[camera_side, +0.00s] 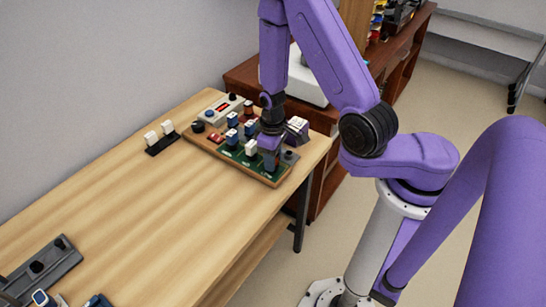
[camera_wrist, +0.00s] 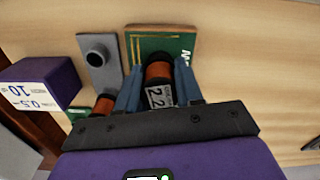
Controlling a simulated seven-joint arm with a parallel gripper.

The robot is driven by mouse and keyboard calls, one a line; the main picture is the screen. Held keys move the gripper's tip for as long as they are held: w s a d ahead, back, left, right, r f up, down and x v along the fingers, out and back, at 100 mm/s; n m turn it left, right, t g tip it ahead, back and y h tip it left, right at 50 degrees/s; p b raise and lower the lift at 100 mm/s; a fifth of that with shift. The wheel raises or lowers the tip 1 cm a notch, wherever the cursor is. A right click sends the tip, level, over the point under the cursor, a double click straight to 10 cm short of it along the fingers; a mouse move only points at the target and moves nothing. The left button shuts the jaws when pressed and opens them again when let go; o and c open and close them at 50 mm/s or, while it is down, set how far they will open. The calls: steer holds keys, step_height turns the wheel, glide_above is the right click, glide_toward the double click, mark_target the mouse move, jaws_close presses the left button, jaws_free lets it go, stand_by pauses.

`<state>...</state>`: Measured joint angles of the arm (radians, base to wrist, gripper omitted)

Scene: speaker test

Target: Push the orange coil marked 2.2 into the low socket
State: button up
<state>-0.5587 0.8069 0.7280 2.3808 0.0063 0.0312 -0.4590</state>
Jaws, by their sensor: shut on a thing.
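My gripper (camera_wrist: 158,82) is shut on an orange coil (camera_wrist: 158,72) with a black end and a white label reading 2.2. The coil sits between the two blue fingers, over the edge of a green board (camera_wrist: 185,30) whose white lettering is partly cut off. In the side view my gripper (camera_side: 271,160) points down at the right front part of the wooden board (camera_side: 215,150). The coil is small there and mostly hidden by the fingers. I cannot tell whether its lower end is in a socket, and I cannot make out the low socket.
Left of my gripper in the wrist view are another orange coil (camera_wrist: 104,104), a grey plate (camera_wrist: 102,78) with a black knob, and a purple box (camera_wrist: 40,80). Several blue and white blocks (camera_side: 232,120) crowd the board. A black rack (camera_side: 161,144) stands left; the table's middle is clear.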

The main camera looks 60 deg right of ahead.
steer(key=o, duration=1.1)
steer(key=shift+r, duration=3.7)
